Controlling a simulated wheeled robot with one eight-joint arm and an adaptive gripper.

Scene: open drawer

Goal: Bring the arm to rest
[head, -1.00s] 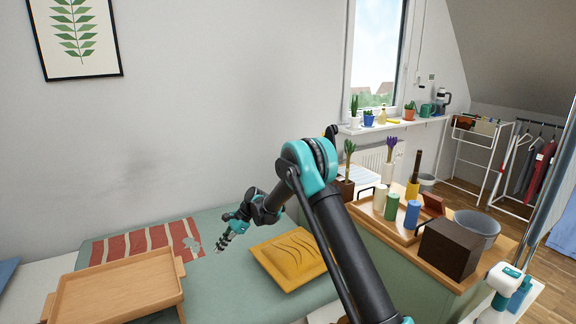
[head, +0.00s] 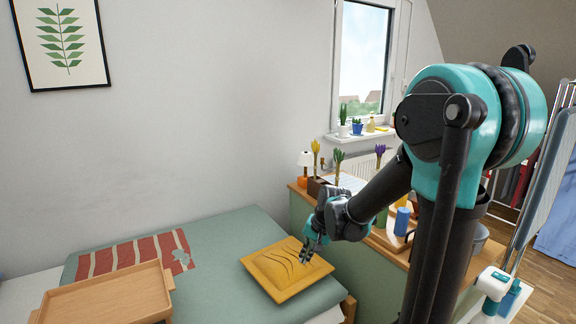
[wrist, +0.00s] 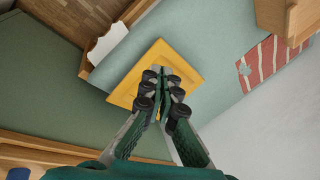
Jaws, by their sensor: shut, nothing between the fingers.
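I cannot tell how far above the cushion the tips are. My arm is folded, with its large elbow raised at the right of the head view.
A green cabinet (head: 350,255) with plants, a lamp (head: 304,165) and a blue candle (head: 402,221) stands close behind my gripper. A windowsill (head: 360,136) with pots is behind.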

